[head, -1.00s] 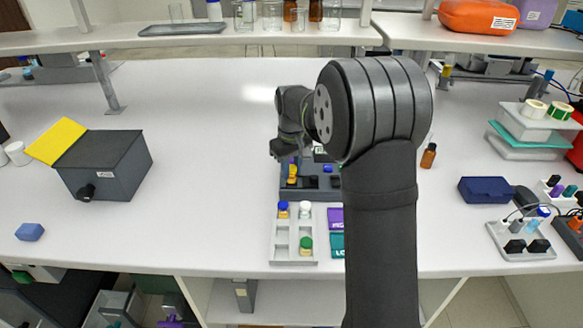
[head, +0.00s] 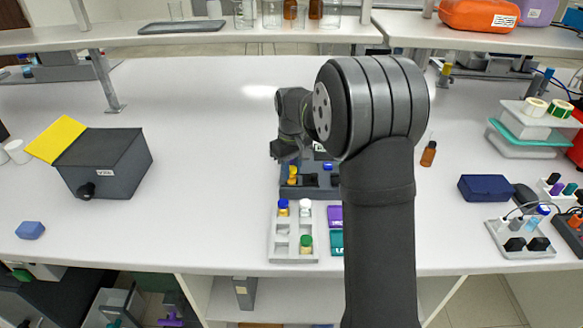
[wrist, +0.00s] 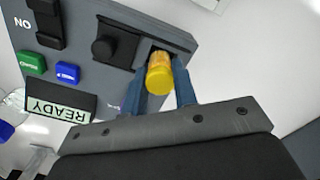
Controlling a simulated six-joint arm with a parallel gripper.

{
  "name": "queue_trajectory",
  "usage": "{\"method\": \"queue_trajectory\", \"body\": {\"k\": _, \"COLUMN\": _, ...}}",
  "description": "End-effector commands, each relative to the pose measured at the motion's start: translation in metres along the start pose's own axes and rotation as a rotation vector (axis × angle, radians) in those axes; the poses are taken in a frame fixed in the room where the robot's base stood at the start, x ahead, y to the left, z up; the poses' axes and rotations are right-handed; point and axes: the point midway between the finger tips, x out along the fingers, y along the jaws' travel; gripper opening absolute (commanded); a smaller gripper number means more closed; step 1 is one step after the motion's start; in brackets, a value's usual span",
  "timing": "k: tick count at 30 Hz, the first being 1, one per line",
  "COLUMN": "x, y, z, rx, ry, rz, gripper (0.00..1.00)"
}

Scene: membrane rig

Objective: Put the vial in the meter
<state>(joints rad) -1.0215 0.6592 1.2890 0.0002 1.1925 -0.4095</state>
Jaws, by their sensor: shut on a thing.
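The vial (wrist: 160,76) has a yellow cap and stands between the blue fingers of my gripper (wrist: 160,92), which is shut on it. The meter (wrist: 190,30) is a dark grey box with a display reading READY, green and blue buttons and black parts on top. The vial is at a dark square opening near the meter's edge; its lower part is hidden, so I cannot tell how deep it sits. In the head view the meter (head: 325,192) lies behind the rack, with the yellow vial (head: 292,171) at its left side below my gripper (head: 287,160).
A pale rack (head: 272,245) in front of the meter holds blue-, white- and green-capped vials. Purple (head: 335,215) and teal (head: 336,240) blocks lie beside it, partly behind my arm. A brown bottle (head: 428,154) stands to the right.

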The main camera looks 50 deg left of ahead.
Motion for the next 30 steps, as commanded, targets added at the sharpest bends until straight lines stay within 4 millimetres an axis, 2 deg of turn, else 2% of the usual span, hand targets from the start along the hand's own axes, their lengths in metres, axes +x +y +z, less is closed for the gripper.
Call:
{"method": "queue_trajectory", "body": {"k": 24, "x": 0.0052, "y": -0.0001, "z": 0.0002, "rx": 0.0, "ry": 0.0, "rz": 0.0, "gripper": 0.04}}
{"method": "queue_trajectory", "body": {"k": 25, "x": 0.0052, "y": -0.0001, "z": 0.0002, "rx": 0.0, "ry": 0.0, "rz": 0.0, "gripper": 0.32}}
{"method": "queue_trajectory", "body": {"k": 28, "x": 0.0052, "y": -0.0001, "z": 0.0002, "rx": 0.0, "ry": 0.0, "rz": 0.0, "gripper": 0.51}}
{"method": "queue_trajectory", "body": {"k": 30, "x": 0.0052, "y": -0.0001, "z": 0.0002, "rx": 0.0, "ry": 0.0, "rz": 0.0, "gripper": 0.51}}
